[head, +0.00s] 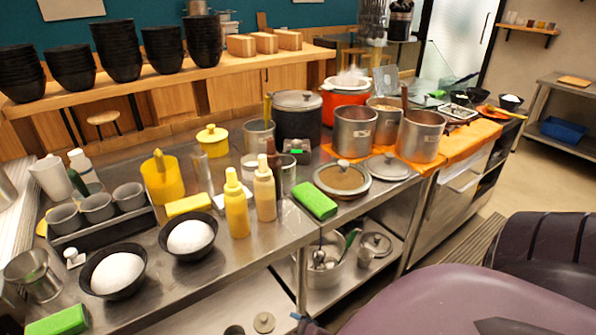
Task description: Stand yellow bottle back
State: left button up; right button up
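A yellow squeeze bottle (237,209) stands upright on the steel counter (205,262), near its front edge. A paler, tan squeeze bottle (264,194) stands upright just to its right. A dark, narrow item and a clear cup stand close behind the tan bottle. Neither of my grippers shows in the head view, so nothing is seen touching the yellow bottle. Large dark purple, rounded parts at the lower right look like parts of my own body.
Two black bowls of white food (114,273) (191,237) stand left of the bottles. A green sponge (315,200) and a lidded pan (341,179) are to the right. A yellow block (188,205) lies behind. Steel pots (354,131) stand farther right. Bare counter lies before the bottles.

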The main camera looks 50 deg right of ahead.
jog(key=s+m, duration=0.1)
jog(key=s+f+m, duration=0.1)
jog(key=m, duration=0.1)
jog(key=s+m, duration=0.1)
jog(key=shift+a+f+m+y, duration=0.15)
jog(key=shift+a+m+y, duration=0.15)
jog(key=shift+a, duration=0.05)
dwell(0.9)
